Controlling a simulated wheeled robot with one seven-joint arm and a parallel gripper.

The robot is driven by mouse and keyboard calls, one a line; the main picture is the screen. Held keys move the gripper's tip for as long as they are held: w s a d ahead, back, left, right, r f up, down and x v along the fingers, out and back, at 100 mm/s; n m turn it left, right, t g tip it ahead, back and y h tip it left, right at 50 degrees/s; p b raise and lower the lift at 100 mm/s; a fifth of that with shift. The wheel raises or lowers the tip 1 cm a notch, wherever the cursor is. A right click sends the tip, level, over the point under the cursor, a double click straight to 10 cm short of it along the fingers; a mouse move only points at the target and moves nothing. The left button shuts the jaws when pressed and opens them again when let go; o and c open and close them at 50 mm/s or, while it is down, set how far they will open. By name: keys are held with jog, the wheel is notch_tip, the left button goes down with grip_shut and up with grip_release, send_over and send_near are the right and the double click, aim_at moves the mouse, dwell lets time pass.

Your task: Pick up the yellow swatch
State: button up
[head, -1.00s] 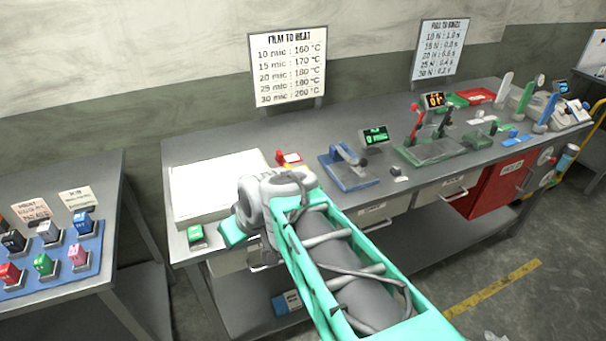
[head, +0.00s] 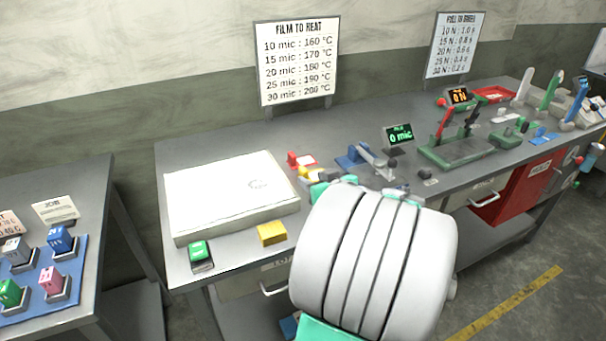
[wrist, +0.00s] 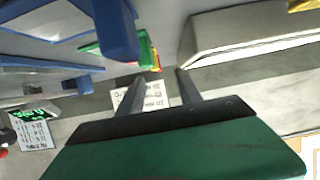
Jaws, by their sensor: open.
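A yellow block (head: 271,234) lies at the table's front edge in the head view, in front of the white box and right of a green block. A smaller yellow piece (head: 303,172) lies farther back beside a red block; I cannot tell which is the swatch. My gripper (wrist: 160,75) is open and empty in the wrist view, its two dark fingers apart. A yellow corner (wrist: 303,5) shows at the top right there, well off the fingers. Small red, yellow and green pieces (wrist: 156,62) show beyond the fingertips. My wrist hides most of the gripper in the head view.
The white box (head: 230,195) fills the table's left part. A green block (head: 200,252) stands at its front corner. A blue device (head: 352,157) and a green press (head: 460,150) stand to the right. A separate table with a blue block tray (head: 45,285) is at left.

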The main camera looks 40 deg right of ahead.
aim_at(306, 173)
jog(key=x, duration=0.3)
jog(key=d+p+x, duration=0.1)
jog(key=x, duration=0.2)
jog(key=shift+w+d+f, duration=0.15)
jog(key=shift+d, duration=0.05)
grip_shut()
